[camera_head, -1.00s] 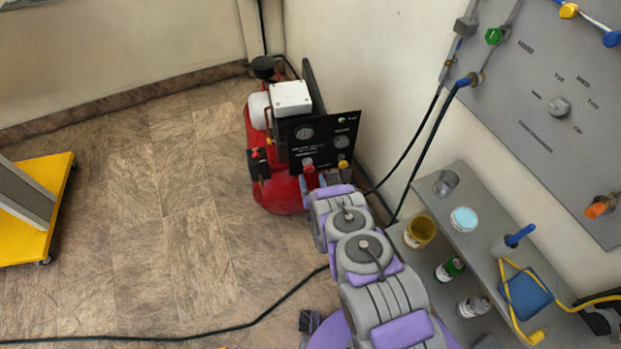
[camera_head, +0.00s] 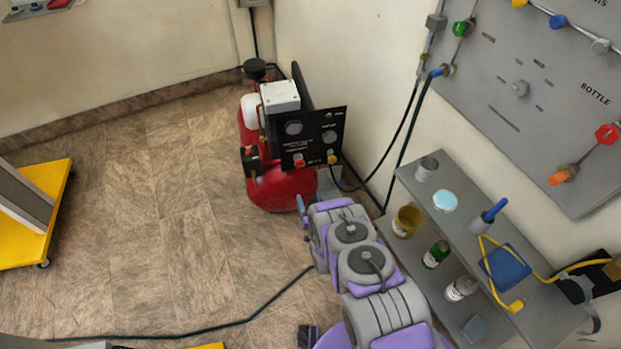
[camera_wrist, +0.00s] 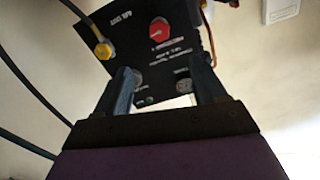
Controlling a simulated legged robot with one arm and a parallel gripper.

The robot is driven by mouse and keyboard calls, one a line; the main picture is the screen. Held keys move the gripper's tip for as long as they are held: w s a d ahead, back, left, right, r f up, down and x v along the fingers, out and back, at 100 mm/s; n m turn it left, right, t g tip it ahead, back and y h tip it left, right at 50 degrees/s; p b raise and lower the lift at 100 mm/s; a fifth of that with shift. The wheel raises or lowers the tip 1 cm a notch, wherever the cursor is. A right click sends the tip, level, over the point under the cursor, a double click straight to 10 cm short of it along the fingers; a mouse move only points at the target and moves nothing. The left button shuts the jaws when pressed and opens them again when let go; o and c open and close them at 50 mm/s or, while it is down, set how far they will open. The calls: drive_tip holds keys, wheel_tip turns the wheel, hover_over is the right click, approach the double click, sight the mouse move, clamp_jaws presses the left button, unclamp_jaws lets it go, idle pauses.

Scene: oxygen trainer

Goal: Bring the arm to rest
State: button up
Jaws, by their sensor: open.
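My gripper (camera_wrist: 165,88) is open in the wrist view, with its two dark fingers apart and nothing between them. Beyond the fingers is the black control panel (camera_wrist: 150,45) of the compressor, with a red knob (camera_wrist: 160,29) and a yellow knob (camera_wrist: 103,50). In the head view my grey and purple arm reaches from the bottom toward the red compressor (camera_head: 285,188). The gripper's end there is mostly hidden behind the arm links, just below the panel (camera_head: 313,138). I cannot tell how far it is from the panel.
A grey shelf (camera_head: 468,212) with cups, bottles and a blue item stands close to the arm's right. A grey wall panel (camera_head: 530,95) hangs above it. A yellow wheeled base (camera_head: 50,215) is at the left. A black cable (camera_head: 200,330) crosses the otherwise open floor.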

drive_tip(key=w+d+r+g+h, duration=0.2)
drive_tip(key=w+r+g, duration=0.3)
drive_tip(key=w+r, duration=0.6)
drive_tip(key=s+d+r+g+h, duration=0.1)
drive_tip(key=s+d+r+g, duration=0.2)
drive_tip(key=r, duration=0.6)
drive_tip(key=s+d+r+g+h, duration=0.1)
drive_tip(key=s+d+r, duration=0.1)
drive_tip(key=s+r, duration=0.5)
drive_tip(key=s+d+r+g, duration=0.3)
drive_tip(key=s+r, duration=0.5)
drive_tip(key=s, duration=0.2)
drive_tip(key=s+d+r+g, duration=0.2)
drive_tip(key=s+d+r, duration=0.2)
drive_tip(key=s+r, duration=0.4)
drive_tip(key=s+d+r+g, duration=0.1)
drive_tip(key=s+r+g, duration=0.1)
drive_tip(key=s, duration=1.2)
drive_tip(key=s+d+r+g+h, duration=0.1)
drive_tip(key=s+d+r+g, duration=0.1)
drive_tip(key=s, duration=1.2)
wheel_tip(320, 180, up, 2)
drive_tip(key=shift+m+g, duration=0.4)
drive_tip(key=shift+g, duration=0.2)
drive_tip(key=shift+w+d, duration=0.1)
